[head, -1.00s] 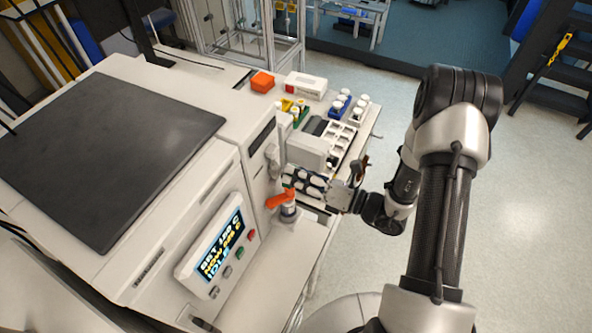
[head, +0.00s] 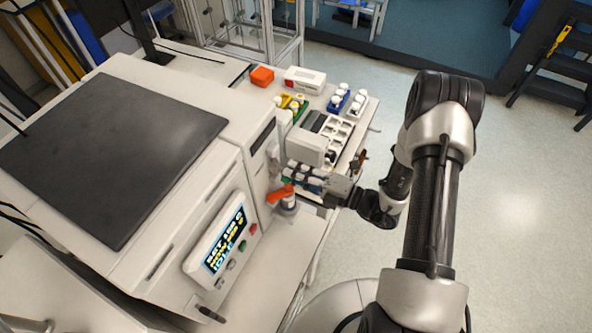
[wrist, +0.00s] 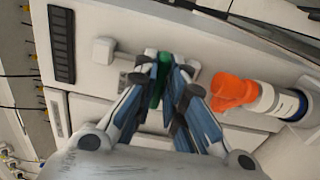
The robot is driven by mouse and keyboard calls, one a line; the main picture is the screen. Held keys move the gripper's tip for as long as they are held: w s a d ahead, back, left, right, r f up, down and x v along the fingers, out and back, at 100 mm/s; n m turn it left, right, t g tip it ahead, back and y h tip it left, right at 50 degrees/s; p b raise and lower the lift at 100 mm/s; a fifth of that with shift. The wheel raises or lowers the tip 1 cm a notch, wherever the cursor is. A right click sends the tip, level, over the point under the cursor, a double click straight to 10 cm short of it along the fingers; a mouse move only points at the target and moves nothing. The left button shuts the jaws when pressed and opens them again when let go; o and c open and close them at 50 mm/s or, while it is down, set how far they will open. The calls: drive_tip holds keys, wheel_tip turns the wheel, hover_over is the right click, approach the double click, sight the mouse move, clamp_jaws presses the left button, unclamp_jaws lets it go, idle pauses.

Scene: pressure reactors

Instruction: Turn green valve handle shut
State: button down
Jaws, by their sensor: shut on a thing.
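The green valve handle (wrist: 160,80) shows in the wrist view as a narrow green piece on the pale front of the reactor (wrist: 130,22). My gripper (wrist: 162,72) has its two fingertips on either side of the green handle and is shut on it. In the head view my gripper (head: 292,174) reaches leftward to the reactor's front, just above an orange handle (head: 279,194). The green handle is mostly hidden by the fingers there. How far it is turned is hard to tell.
The orange handle sits on a white, blue-banded fitting (wrist: 265,98) close to the right of my fingers. A white block (wrist: 104,50) juts out on the left. A display panel (head: 224,240) and a bench with racks (head: 335,128) flank the arm.

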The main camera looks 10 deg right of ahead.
drive_tip(key=shift+m, duration=0.3)
drive_tip(key=c, duration=1.7)
unclamp_jaws()
drive_tip(key=shift+o, duration=0.2)
drive_tip(key=v, duration=1.2)
